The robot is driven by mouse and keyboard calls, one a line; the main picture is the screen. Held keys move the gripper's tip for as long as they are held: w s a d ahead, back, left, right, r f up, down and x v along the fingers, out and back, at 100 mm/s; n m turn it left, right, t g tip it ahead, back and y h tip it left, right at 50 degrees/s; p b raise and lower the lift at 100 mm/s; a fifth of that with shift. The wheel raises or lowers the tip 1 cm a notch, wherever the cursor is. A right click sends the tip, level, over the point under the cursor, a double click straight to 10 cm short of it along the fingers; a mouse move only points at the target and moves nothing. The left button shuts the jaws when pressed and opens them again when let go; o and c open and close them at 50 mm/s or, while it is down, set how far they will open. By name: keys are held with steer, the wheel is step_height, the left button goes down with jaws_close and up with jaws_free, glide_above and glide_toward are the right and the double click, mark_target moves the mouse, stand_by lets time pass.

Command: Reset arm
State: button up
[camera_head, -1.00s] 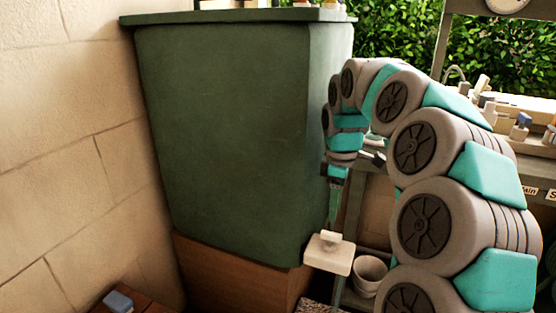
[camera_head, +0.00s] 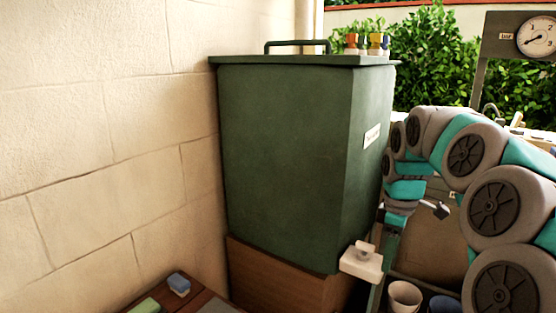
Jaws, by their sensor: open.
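My arm curves in from the right edge and bends down beside the green bin. My gripper (camera_head: 392,221) points downward at the arm's end, close to the bin's right side in this view. It is small here and its fingertips are hard to make out; it is open, and I see nothing held in it. I cannot tell what supports the block.
The tall green bin (camera_head: 285,150) stands on a wooden base (camera_head: 280,280) against the stone wall (camera_head: 90,130). Small coloured items (camera_head: 366,43) sit on its lid. A white pot (camera_head: 404,296) is low at right. A blue-topped block (camera_head: 179,284) lies at lower left.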

steer(key=s+a+f+m, duration=0.1)
steer(key=s+a+m, duration=0.1)
steer(key=s+a, duration=0.35)
steer(key=s+a+f+m, duration=0.1)
steer(key=s+a+m, duration=0.15)
steer(key=s, duration=0.65)
steer(key=s+a+f+m+g, duration=0.1)
steer(key=s+f+m, duration=0.2)
steer(key=s, duration=0.6)
steer(key=s+a+f+m, duration=0.1)
steer(key=s+f+m, duration=0.2)
steer(key=s, duration=0.6)
steer(key=shift+s+f+m+g, duration=0.15)
steer(key=shift+f+m+g, duration=0.2)
steer(key=shift+m+g, duration=0.1)
steer(key=shift+a, duration=0.1)
